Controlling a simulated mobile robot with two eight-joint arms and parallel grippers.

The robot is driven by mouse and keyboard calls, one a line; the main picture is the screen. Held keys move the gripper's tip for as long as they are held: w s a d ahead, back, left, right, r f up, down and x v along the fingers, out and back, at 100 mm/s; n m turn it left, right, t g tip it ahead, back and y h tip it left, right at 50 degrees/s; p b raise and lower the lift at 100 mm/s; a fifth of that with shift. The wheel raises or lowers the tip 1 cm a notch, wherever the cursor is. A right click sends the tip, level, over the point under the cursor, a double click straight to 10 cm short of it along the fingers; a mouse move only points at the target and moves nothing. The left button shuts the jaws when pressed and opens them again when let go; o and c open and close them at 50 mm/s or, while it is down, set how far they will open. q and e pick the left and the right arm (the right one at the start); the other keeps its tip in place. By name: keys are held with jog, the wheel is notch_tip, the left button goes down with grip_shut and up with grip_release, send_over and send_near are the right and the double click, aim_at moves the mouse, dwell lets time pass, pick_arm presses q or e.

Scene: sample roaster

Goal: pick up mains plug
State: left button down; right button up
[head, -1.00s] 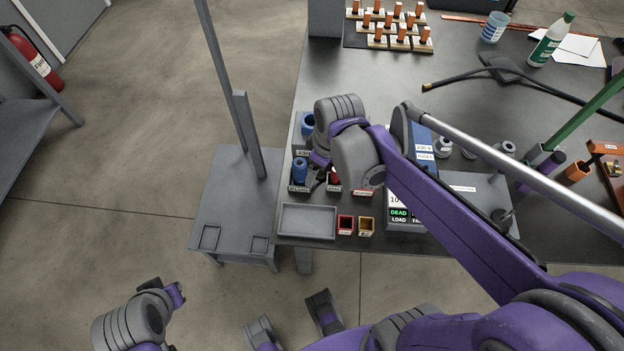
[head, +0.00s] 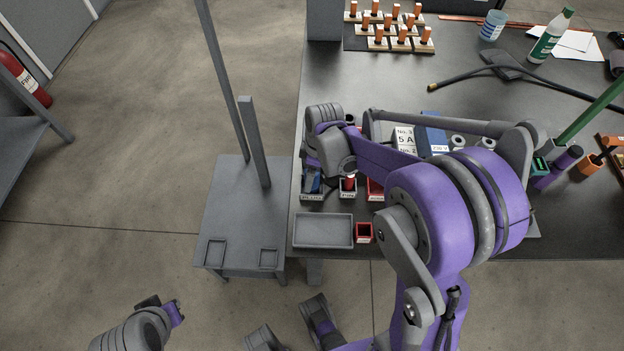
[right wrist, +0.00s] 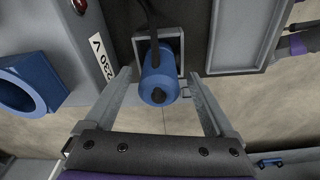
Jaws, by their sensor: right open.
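The mains plug is a blue cylinder (right wrist: 158,78) with a dark cable, seated in a small grey holder in the right wrist view. In the head view only a bit of its blue (head: 313,182) shows below my right wrist. My right gripper (right wrist: 160,92) is open, with one finger on each side of the plug and small gaps between. In the head view my arm hides most of that gripper. My left gripper (head: 172,309) is low at the left, away from the table, too small to judge its jaws.
A blue socket (right wrist: 28,88) beside a 230 V label is left of the plug in the right wrist view. A grey tray (head: 323,231) and a red bin (head: 364,232) stand at the table's front edge. A grey side stand (head: 240,215) adjoins on the left.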

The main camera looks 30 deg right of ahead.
notch_tip(320, 180, down, 3)
jog(key=shift+w+a+r, duration=0.1)
jog(key=shift+w+r, duration=0.05)
jog(key=shift+r, duration=0.05)
grip_shut()
dwell(0.3)
